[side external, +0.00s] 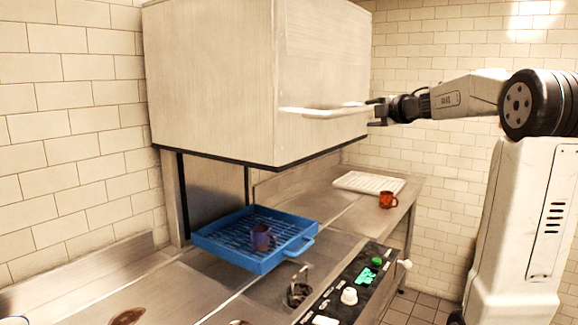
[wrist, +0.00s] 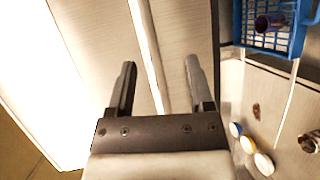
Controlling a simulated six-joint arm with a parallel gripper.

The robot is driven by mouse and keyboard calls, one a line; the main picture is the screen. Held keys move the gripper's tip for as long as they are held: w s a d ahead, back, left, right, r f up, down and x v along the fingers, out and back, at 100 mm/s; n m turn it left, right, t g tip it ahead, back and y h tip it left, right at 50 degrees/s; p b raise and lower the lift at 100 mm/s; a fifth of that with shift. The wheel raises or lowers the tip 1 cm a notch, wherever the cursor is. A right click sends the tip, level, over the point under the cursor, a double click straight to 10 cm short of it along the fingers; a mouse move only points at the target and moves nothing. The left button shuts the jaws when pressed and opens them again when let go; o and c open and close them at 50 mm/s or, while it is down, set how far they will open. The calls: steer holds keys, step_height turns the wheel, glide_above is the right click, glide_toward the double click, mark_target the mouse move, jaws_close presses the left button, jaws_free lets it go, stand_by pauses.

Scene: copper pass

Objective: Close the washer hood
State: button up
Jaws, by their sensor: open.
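The washer hood (side external: 215,85) is a large steel box, raised well above the counter with an open gap below it. Its pale bar handle (side external: 315,112) runs along the front face. My gripper (side external: 374,112) is at the handle's right end, with its jaws open. In the wrist view, the handle (wrist: 146,45) passes between the two spread fingers of my gripper (wrist: 161,64). I cannot tell whether either finger touches it. Under the hood sits a blue rack (side external: 232,258) with a dark purple mug (side external: 262,237) in it. The rack also shows in the wrist view (wrist: 285,45).
A control panel (side external: 345,292) with knobs, a green button and a green display lies along the counter front. A red mug (side external: 388,200) and a white slotted tray (side external: 368,183) stand on the right counter.

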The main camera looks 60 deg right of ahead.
mark_target(356, 110)
steer(key=shift+s+a+r+n, duration=0.15)
steer(key=shift+r+n, duration=0.25)
steer(key=shift+s+a+r+n, duration=0.1)
steer(key=shift+a+r+n, duration=0.05)
steer(key=shift+r+n, duration=0.25)
steer(key=shift+x, duration=3.9)
steer(key=shift+a, duration=0.1)
jaws_close()
